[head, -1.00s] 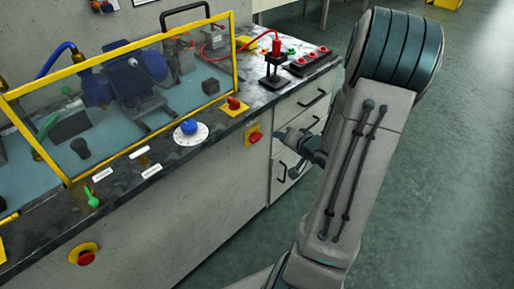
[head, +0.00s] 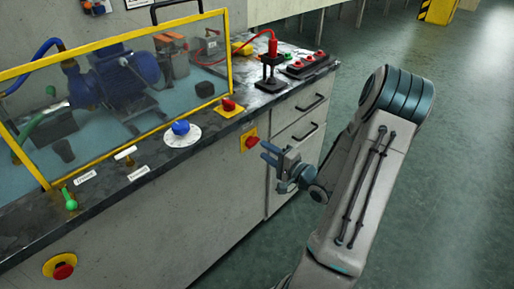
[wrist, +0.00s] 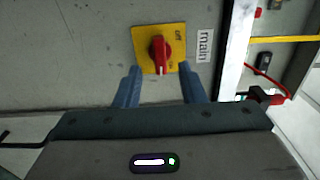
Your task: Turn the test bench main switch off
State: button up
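The main switch is a red rotary handle (wrist: 160,54) on a yellow square plate (wrist: 176,34), with a label reading "main" (wrist: 204,45) beside it. In the head view the same red handle (head: 252,142) is on the bench's front face, below the worktop edge. My gripper (head: 267,150) is just in front of the switch, with its fingers pointing at it. In the wrist view the two blue fingers are apart and empty, below the handle on either side of it. They do not appear to touch the handle.
A red knob on a yellow plate (head: 229,105) and a blue dial knob (head: 180,127) are on the worktop above. A red emergency button (head: 62,270) is on the front face at left. Drawers with black handles (head: 309,103) are at right. The floor is clear.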

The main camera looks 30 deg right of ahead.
aim_at(255, 144)
jog(key=x, duration=0.5)
jog(key=shift+b, duration=0.35)
jog(key=c, duration=0.6)
